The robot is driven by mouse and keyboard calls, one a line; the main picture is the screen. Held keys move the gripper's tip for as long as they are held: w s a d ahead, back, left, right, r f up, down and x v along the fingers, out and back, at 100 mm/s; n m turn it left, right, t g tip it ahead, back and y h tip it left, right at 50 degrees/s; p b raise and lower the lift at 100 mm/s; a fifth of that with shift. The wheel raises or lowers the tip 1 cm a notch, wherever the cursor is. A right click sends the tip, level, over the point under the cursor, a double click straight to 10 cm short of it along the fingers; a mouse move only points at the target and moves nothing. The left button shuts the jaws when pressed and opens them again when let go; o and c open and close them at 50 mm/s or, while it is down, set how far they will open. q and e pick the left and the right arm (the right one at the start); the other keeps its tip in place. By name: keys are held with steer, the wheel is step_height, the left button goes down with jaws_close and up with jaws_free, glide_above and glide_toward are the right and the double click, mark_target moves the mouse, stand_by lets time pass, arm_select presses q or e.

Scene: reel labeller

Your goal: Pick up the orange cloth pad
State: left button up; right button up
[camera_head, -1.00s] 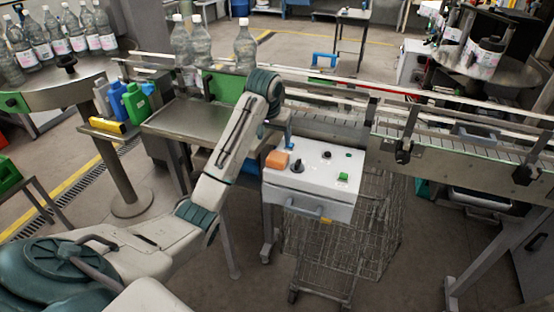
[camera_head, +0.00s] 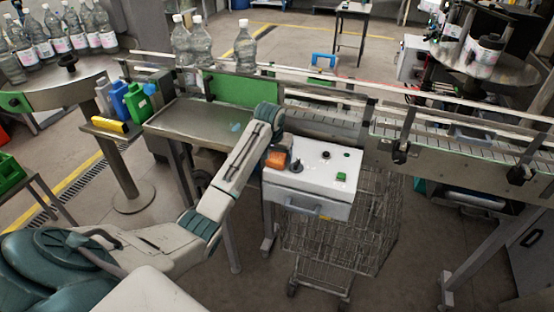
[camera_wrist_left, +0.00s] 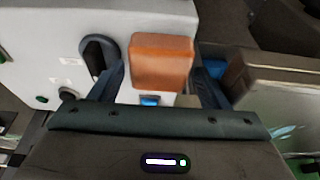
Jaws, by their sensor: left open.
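The orange cloth pad (camera_head: 276,160) lies on the white top of a control box (camera_head: 312,172), at its left end. My left arm partly hides it in the head view. In the left wrist view the orange pad (camera_wrist_left: 162,60) is a thick block lying between the two dark fingers. My left gripper (camera_wrist_left: 160,74) is open, with one finger on each side of the pad. I cannot tell whether either finger touches it. My right gripper is in neither view.
Dark knobs (camera_head: 326,155) and a green button (camera_head: 341,177) stand on the box beside the pad. A conveyor (camera_head: 325,125) runs behind it. A steel table (camera_head: 190,120) is at the left, and a wire cart (camera_head: 345,240) stands under the box.

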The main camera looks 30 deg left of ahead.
mark_target(279, 156)
arm_select(q)
steer(key=c, duration=0.7)
steer(key=shift+c, duration=0.2)
steer(key=shift+r+b, duration=0.4)
steer(key=shift+b, duration=0.05)
steer(key=b+v, duration=0.2)
steer(key=shift+d+r, duration=0.25)
steer(key=shift+d, duration=0.05)
steer(key=s+d+r+p, duration=0.1)
steer(key=s+d+p, duration=0.1)
steer(key=s+d, duration=0.8)
steer(key=shift+s+d+r+p, duration=0.2)
steer(key=shift+d+r+p, duration=0.2)
steer(key=shift+d, duration=0.1)
